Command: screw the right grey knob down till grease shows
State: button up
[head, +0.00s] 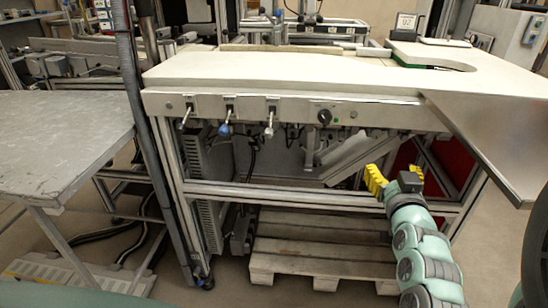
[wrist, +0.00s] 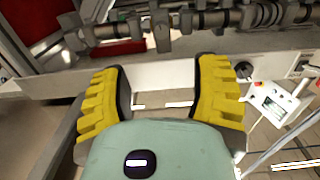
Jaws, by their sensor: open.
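Several small handles hang from the bench's front rail in the head view. A grey one (head: 187,115) is at the left, a blue-ended one (head: 225,125) beside it, and a second grey one (head: 270,122) to the right of the blue; this looks like the right grey knob. No grease can be made out at this size. My gripper (head: 376,178) has yellow ribbed fingers and is below the rail, to the right of and lower than the grey knob, well apart from it. In the wrist view my gripper (wrist: 160,68) is open with nothing between its fingers.
A black round knob (head: 323,117) sits on the rail right of the grey ones. The white bench top (head: 280,72) overhangs at the right with a metal corner plate (head: 500,135). A wooden pallet (head: 315,245) lies below. A grey table (head: 55,135) stands left.

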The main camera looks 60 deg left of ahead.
aim_at(377, 134)
jog(key=shift+m, duration=0.3)
jog(key=x, duration=0.5)
jog(key=b+x, duration=0.1)
jog(key=x, duration=0.4)
jog(key=r+x, duration=0.1)
jog(key=x, duration=0.5)
jog(key=shift+s+a+b, duration=0.1)
jog(key=shift+s+b, duration=0.05)
jog(key=shift+b, duration=0.15)
jog(key=shift+c, duration=0.2)
grip_shut()
